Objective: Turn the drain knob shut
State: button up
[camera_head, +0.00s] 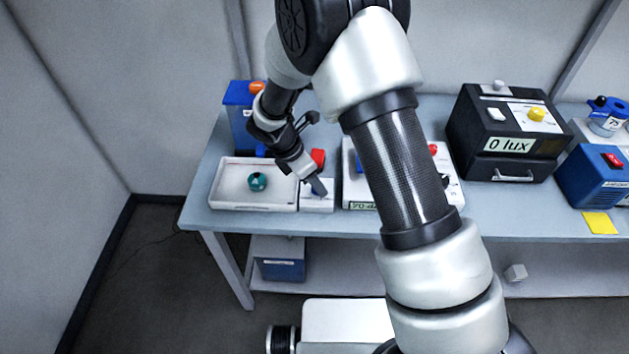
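My gripper (319,188) points down over a small white block (317,205) near the front edge of the bench. A bit of blue shows on the block beside the fingertips; I cannot tell whether the fingers touch it. The fingers look close together, but their gap is too small to judge. No knob can be read as the drain knob from here. An orange knob (257,87) sits on the blue box (238,100) at the back left. A red part (318,156) shows just behind my gripper.
A white tray (228,197) holding a teal round object (257,182) is left of the block. A white device (357,192) is to its right, partly hidden by my arm. A black "0 lux" box (508,133) and a blue box (597,178) stand farther right.

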jog(key=shift+d+f, duration=0.15)
jog(key=shift+f, duration=0.15)
jog(key=c, duration=1)
jog(key=shift+c, duration=0.2)
